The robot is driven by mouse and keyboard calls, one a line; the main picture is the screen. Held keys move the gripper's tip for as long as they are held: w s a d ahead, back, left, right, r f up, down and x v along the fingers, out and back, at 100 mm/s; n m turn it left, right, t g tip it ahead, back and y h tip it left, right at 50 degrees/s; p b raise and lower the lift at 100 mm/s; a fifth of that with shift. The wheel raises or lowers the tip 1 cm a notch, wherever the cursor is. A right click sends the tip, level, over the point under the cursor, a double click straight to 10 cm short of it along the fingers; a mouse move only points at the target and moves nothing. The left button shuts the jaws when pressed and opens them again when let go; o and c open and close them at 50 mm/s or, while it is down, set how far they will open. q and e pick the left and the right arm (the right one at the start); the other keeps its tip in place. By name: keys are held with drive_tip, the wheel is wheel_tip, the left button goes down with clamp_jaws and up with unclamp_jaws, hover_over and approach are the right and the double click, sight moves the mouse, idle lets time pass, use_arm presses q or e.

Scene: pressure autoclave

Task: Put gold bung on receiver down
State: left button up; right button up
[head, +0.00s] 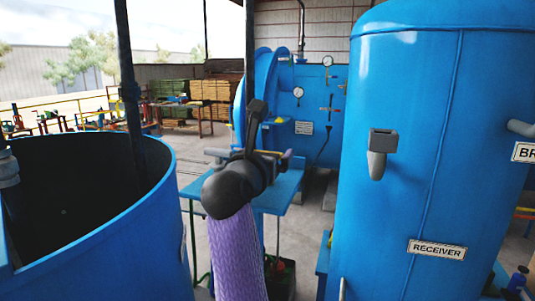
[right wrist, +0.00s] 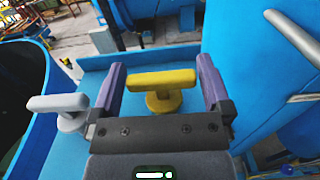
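The gold bung (right wrist: 160,80), a T-shaped plug with a wide top bar, stands upright on a blue bench (right wrist: 92,75) in the right wrist view. My right gripper (right wrist: 161,64) is open, with one purple finger on each side of the bung and a gap on both sides. In the head view my right gripper (head: 268,157) is over the blue bench, and the bung is mostly hidden by it. The receiver (head: 400,210) is the tall blue tank at the right, with a label and a grey fitting (head: 380,150) on its side. My left gripper is not in view.
A grey T-shaped bung (right wrist: 58,104) stands on the bench left of the gold one. A wide open blue tank (head: 160,230) is at the left. A blue vessel with gauges (head: 325,95) is behind the bench. A dark post (head: 130,90) rises by the open tank.

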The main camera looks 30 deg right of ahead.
drive_tip(key=shift+r, duration=0.25)
drive_tip(key=b+v, duration=0.3)
drive_tip(key=v, duration=0.9)
drive_tip(key=shift+s, duration=0.1)
